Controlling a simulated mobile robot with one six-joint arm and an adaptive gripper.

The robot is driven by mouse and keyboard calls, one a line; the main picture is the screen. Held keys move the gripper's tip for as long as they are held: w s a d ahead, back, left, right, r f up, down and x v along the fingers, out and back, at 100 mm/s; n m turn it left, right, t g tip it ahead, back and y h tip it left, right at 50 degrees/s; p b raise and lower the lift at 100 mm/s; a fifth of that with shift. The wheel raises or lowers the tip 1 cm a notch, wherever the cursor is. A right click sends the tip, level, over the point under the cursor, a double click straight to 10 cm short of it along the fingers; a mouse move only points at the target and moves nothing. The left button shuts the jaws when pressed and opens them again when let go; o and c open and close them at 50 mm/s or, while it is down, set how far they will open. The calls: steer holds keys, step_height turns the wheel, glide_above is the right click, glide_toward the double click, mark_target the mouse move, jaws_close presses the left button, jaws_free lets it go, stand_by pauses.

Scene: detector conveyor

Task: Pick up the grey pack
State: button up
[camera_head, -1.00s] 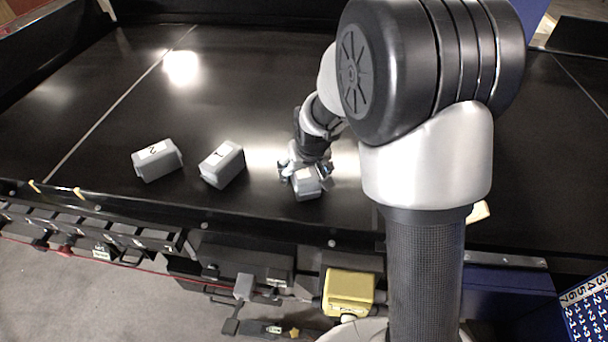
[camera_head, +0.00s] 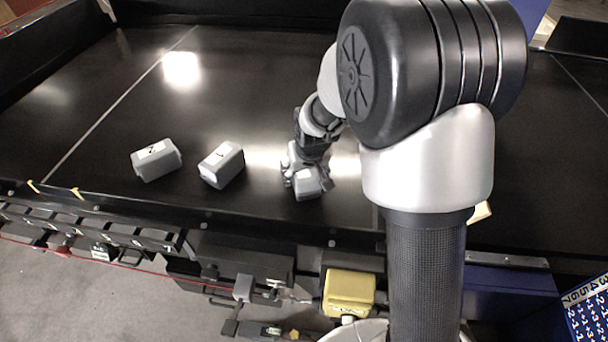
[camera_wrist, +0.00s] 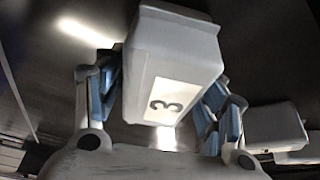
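A grey pack with a white label marked 3 (camera_wrist: 165,65) fills the middle of the wrist view. It also shows in the head view (camera_head: 306,188), low on the black belt under my arm. My gripper (camera_wrist: 157,105) has its blue-padded fingers on both sides of this pack, close against its sides, and looks shut on it. I cannot tell any gap between the pack and the belt. Two similar grey packs, marked 2 (camera_head: 157,161) and 1 (camera_head: 222,165), lie on the belt to the left, apart from my gripper.
The black conveyor belt (camera_head: 110,105) is clear behind the packs. A raised black edge (camera_head: 270,230) runs along its near side. A yellow box (camera_head: 348,291) sits in front below the edge. A blue number board (camera_head: 588,310) stands at the lower right.

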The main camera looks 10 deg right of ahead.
steer(key=c, duration=0.9)
steer(key=shift+c, duration=1.3)
steer(key=shift+r, duration=0.15)
